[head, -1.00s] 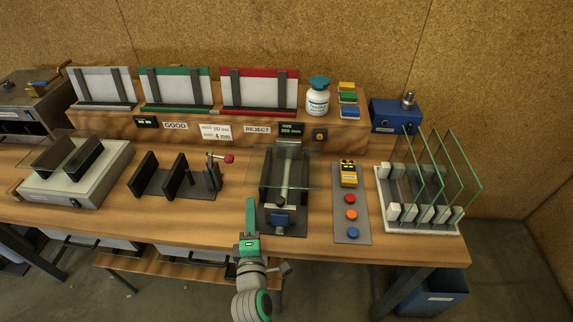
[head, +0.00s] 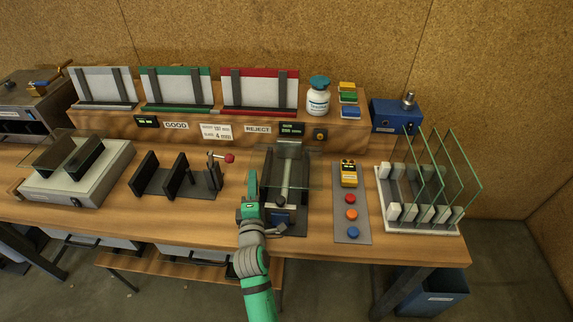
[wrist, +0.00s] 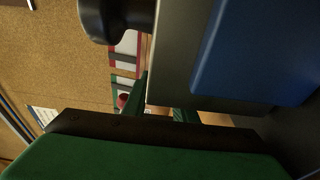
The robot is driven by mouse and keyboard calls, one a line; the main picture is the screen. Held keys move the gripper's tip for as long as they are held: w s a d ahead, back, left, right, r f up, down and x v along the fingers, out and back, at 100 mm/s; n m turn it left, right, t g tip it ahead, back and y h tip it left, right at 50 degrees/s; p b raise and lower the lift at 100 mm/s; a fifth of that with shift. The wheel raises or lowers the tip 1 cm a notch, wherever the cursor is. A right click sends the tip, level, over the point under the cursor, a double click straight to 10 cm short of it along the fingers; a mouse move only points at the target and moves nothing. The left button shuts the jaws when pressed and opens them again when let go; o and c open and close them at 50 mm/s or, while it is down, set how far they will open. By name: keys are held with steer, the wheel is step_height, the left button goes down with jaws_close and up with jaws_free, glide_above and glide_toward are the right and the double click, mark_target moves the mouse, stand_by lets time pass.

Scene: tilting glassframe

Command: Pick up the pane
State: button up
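A clear glass pane (head: 310,172) lies over the dark fixture (head: 292,215) with the central rail in the middle of the bench. My green gripper (head: 250,180) is at the left front of this fixture, near the pane's left edge. I cannot tell whether it touches the pane. In the wrist view, green parts of my gripper (wrist: 160,112) show close to a grey part and the fixture's blue block (wrist: 255,50). The gap between the fingertips and any glass there are not clear. Another pane (head: 50,155) rests on the device at the left.
A white rack (head: 420,230) holds several upright panes at the right. A button panel (head: 340,225) stands right of the fixture. A black stand with a red-knobbed clamp (head: 178,180) is on the left. A shelf with coloured holders (head: 258,72) runs behind.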

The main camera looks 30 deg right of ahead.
steer(key=shift+w+d, duration=0.2)
steer(key=shift+w, duration=0.25)
jaws_close()
stand_by(1.1)
